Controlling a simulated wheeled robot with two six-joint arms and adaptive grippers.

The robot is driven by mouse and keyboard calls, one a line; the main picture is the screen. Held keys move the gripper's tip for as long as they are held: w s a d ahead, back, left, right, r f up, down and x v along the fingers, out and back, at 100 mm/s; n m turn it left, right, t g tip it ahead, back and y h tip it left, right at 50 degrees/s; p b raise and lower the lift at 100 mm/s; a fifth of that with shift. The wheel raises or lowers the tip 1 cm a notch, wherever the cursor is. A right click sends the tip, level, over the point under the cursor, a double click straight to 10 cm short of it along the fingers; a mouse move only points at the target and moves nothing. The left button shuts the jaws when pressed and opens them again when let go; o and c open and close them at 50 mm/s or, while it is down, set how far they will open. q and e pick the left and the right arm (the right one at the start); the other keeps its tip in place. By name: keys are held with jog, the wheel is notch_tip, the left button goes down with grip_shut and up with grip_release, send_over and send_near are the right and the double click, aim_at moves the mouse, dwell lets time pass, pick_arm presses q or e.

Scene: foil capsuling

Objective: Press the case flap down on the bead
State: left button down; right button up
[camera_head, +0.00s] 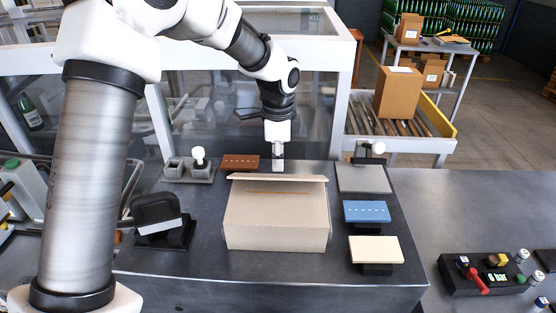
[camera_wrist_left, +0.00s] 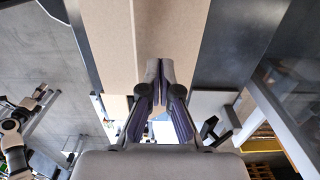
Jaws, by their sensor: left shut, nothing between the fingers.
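The cardboard case (camera_head: 277,220) stands on the dark table. Its flap (camera_head: 300,179) is a paler strip along the far top edge, and it looks raised. A thin brown line, possibly the bead (camera_head: 265,192), shows just in front of the flap. My left gripper (camera_head: 278,168) is shut and empty, pointing down at the flap's far edge; I cannot tell if it touches. In the left wrist view the shut fingers (camera_wrist_left: 160,75) overlap the cardboard (camera_wrist_left: 170,30). At that view's left edge, my right gripper (camera_wrist_left: 40,93) is too small to read.
A blue block (camera_head: 366,211) and a cream block (camera_head: 376,250) stand right of the case, with a grey plate (camera_head: 363,179) behind them. A brown block (camera_head: 240,162) lies behind the case. A black holder (camera_head: 160,222) stands left. A glass guard rises behind the table.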

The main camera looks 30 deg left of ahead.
aim_at(278, 176)
pick_arm(q)
jog(key=shift+f+b, duration=1.4)
jog(key=shift+f, duration=2.05)
jog(key=shift+r, duration=0.15)
notch_tip(278, 176, up, 3)
jog(key=p, duration=0.3)
jog(key=shift+r, duration=0.35)
notch_tip(278, 176, up, 6)
jog(key=shift+f+p, duration=0.2)
jog(key=shift+p, duration=0.25)
jog(key=shift+s+r, duration=0.1)
jog(key=shift+r, duration=0.3)
jog(key=shift+f, duration=0.1)
